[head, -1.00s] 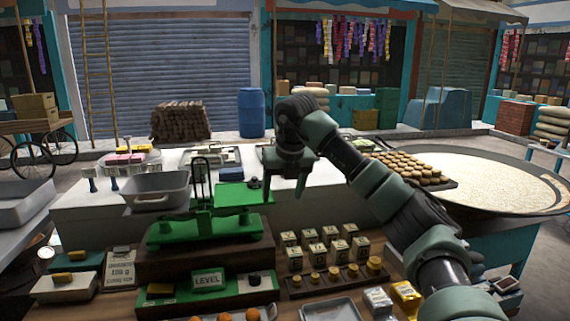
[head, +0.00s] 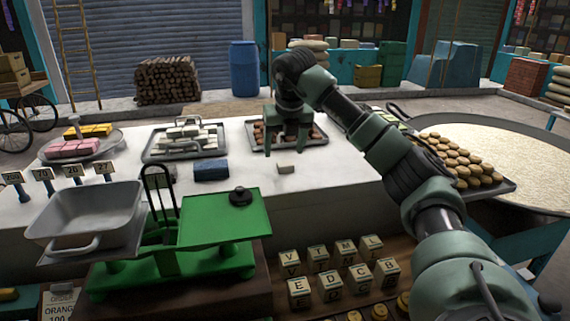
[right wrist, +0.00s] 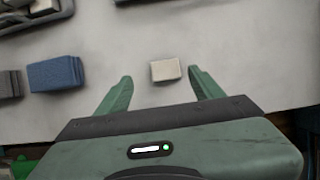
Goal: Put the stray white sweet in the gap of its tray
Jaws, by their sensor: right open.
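The stray white sweet (head: 286,168) is a small pale block lying alone on the white counter. My right gripper (head: 287,148) points down over the counter near it, open and empty. In the right wrist view the sweet (right wrist: 165,70) shows between the two spread fingertips (right wrist: 160,77), touching neither. The tray of white sweets (head: 150,157) stands to the left of the sweet, with several white blocks in it. Its gap cannot be made out clearly. A corner of this tray (right wrist: 66,10) shows at the top left of the right wrist view. My left gripper is not in view.
A tray of brown sweets (head: 318,141) is behind my gripper. A green balance scale (head: 225,220) stands in front. The counter around the sweet is clear.

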